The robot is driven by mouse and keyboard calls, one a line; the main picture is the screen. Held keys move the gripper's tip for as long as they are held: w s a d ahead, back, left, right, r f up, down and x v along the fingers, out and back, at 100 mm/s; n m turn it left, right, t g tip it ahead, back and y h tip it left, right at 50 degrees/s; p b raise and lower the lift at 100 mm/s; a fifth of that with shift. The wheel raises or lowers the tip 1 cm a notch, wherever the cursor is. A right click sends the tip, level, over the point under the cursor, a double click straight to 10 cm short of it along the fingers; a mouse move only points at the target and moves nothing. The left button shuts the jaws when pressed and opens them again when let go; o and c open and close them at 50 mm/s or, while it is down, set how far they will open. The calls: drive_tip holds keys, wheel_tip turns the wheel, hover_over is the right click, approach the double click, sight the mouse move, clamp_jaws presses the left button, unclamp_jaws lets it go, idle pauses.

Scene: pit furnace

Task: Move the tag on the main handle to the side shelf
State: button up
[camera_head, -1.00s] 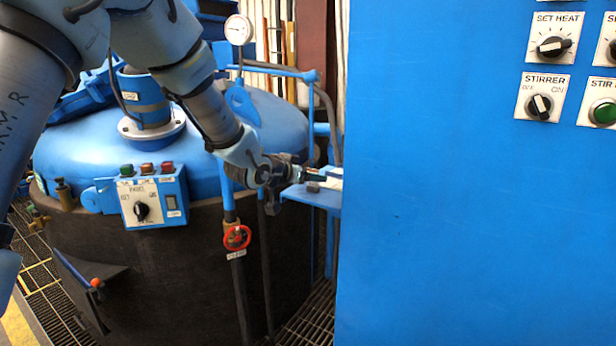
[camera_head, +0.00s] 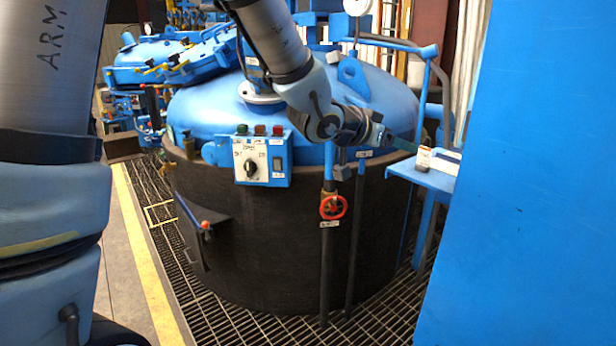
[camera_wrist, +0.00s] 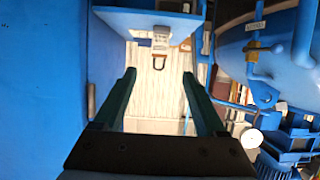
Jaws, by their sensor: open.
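A small white-and-orange tag (camera_head: 424,158) stands on the blue side shelf (camera_head: 436,180) at the right in the head view. In the wrist view, which looks roughly upside down, the tag (camera_wrist: 160,42) shows near the shelf edge (camera_wrist: 128,20) with a dark U-shaped loop. My gripper (camera_head: 410,146) is to the left of the tag, its fingers pointing at the shelf. In the wrist view my gripper's (camera_wrist: 158,74) two green fingers are wide apart with nothing between them. The tag lies beyond the fingertips, apart from them. I cannot pick out the main handle for certain.
A white block (camera_head: 450,154) lies beside the tag on the shelf. A blue cabinet (camera_head: 540,180) stands close on the right. Grating (camera_head: 260,318) covers the floor.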

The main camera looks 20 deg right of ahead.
drive_tip(key=w+a+f+n+t+y, duration=0.1)
drive_tip(key=w+a+f+n+y, duration=0.2)
drive_tip(key=a, duration=0.6)
drive_tip(key=w+a+f+n+t+y, duration=0.1)
drive_tip(key=w+a+f+n+y, duration=0.15)
drive_tip(key=w+a, duration=0.4)
drive_tip(key=w+a+f+n+t+y, duration=0.1)
drive_tip(key=w+a+f+n+y, duration=0.15)
drive_tip(key=a, duration=0.85)
drive_tip(key=s+a+f+n+g+y, duration=0.2)
drive_tip(key=s+a, duration=0.3)
drive_tip(key=a, duration=0.5)
drive_tip(key=s+a+f+n+g+y, duration=0.3)
drive_tip(key=s+a, duration=0.2)
drive_tip(key=a, duration=0.6)
drive_tip(key=shift+s+a+f+n, duration=0.15)
drive_tip(key=shift+s+f+n, duration=0.1)
drive_tip(key=shift+n, duration=0.15)
